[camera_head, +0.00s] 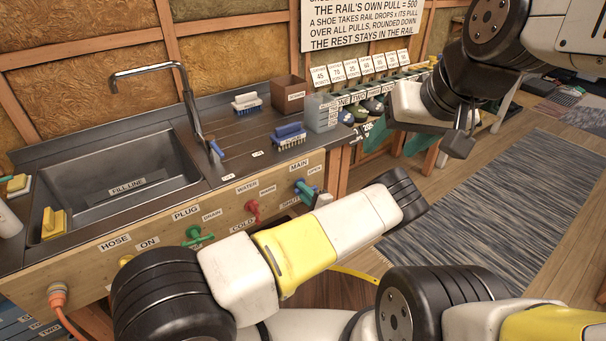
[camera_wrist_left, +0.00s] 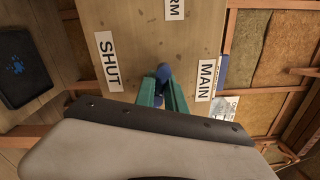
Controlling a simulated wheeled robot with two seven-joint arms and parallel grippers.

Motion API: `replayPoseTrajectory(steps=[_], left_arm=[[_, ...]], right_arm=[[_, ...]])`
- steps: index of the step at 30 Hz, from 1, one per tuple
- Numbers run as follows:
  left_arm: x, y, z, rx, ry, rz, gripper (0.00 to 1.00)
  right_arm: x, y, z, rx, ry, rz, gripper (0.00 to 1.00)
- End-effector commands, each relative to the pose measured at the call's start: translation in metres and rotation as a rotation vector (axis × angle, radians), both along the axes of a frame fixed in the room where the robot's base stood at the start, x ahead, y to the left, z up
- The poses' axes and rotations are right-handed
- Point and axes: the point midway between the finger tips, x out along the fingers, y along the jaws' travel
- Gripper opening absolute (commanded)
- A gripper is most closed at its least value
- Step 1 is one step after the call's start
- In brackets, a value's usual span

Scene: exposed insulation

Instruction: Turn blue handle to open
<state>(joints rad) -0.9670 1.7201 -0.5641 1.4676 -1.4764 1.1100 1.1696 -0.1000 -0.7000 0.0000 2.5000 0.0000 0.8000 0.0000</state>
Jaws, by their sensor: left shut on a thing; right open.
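The blue handle (camera_head: 304,187) sits on the wooden front panel under the MAIN label, by the OPEN and SHUT labels. In the left wrist view the handle (camera_wrist_left: 163,72) is between the two teal fingers of my left gripper (camera_wrist_left: 162,90), which is shut on it. My left gripper (camera_head: 298,192) is partly hidden by my arm in the head view. The SHUT label (camera_wrist_left: 108,61) is left of the handle in the wrist view, and the MAIN label (camera_wrist_left: 205,80) is right of it. My right gripper (camera_head: 397,138) is open, above the floor at the right.
Red (camera_head: 252,209) and green (camera_head: 197,236) handles are on the same panel, left of the blue one. A sink (camera_head: 120,187) with a tap (camera_head: 190,105) and brushes (camera_head: 288,135) are above. A striped rug (camera_head: 500,205) lies on clear floor at the right.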

Motion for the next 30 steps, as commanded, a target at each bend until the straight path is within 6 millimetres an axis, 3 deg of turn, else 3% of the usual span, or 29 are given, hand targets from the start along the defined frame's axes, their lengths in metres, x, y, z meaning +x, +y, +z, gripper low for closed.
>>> replayPoseTrajectory(steps=[1,24,25,27,30], left_arm=[[0.0005,-0.0091,-0.0055,-0.029,0.000,-0.019,0.00],[0.0006,-0.0106,-0.0055,-0.114,-0.062,-0.020,0.00],[0.0006,-0.0106,-0.0055,-0.114,-0.062,-0.020,0.18],[0.0007,-0.0107,-0.0055,-0.115,-0.062,-0.021,0.32],[0.0009,-0.0104,-0.0049,-0.113,-0.062,-0.020,0.36]], right_arm=[[0.0000,0.0000,0.0000,0.000,0.000,0.000,0.58],[0.0000,0.0000,0.0000,0.000,0.000,0.000,0.58],[0.0000,0.0000,0.0000,0.000,0.000,0.000,0.58],[0.0000,0.0000,0.0000,0.000,0.000,0.000,0.58],[0.0000,0.0000,0.0000,0.000,0.000,0.000,0.58]])
